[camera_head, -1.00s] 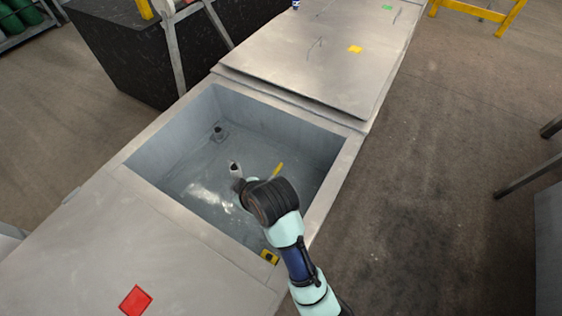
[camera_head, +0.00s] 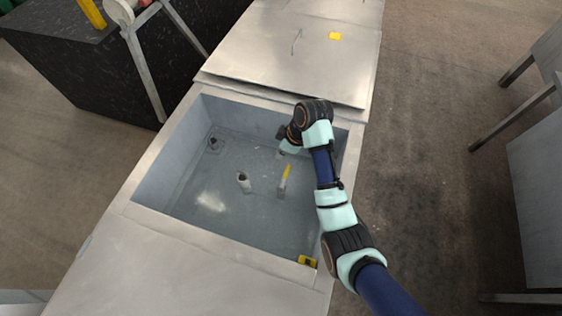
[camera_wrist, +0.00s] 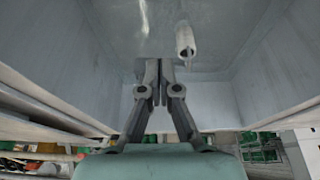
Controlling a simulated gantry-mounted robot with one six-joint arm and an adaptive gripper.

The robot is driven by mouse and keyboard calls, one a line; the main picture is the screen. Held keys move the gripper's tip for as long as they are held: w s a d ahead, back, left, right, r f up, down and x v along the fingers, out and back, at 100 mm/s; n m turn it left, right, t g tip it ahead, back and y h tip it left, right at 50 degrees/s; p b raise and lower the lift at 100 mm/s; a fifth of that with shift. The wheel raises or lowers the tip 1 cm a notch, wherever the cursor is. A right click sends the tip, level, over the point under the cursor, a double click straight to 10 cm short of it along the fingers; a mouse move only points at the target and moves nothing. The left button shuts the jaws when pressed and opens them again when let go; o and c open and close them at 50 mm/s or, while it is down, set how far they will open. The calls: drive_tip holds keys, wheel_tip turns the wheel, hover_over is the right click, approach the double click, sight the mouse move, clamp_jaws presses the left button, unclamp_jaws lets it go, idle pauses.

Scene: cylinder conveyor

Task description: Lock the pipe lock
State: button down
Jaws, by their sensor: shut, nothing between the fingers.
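A yellow lever (camera_head: 287,172) on a grey base stands inside the sunken metal basin, right of its middle; I take it for the pipe lock's handle. Left of it is a short grey pipe stub (camera_head: 243,181) with a pale top. In the wrist view a grey pipe-like piece (camera_wrist: 185,40) shows ahead and to the right of my gripper (camera_wrist: 160,72); I cannot tell which part it is. My gripper is shut and empty, fingertips together, apart from that piece. In the head view my wrist is over the basin's far right part, beyond the lever, and the fingertips are unclear.
The basin's rim (camera_head: 150,222) surrounds the work area with walls on all sides. A dark fitting (camera_head: 213,143) sits at the basin's far left. A yellow-black piece (camera_head: 307,261) is on the near right rim. A flat metal cover (camera_head: 285,62) lies beyond the basin.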

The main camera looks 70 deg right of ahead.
sight(286, 176)
wheel_tip(286, 176, down, 10)
drive_tip(key=b, duration=0.3)
drive_tip(key=shift+s, duration=0.3)
drive_tip(key=shift+r, duration=0.15)
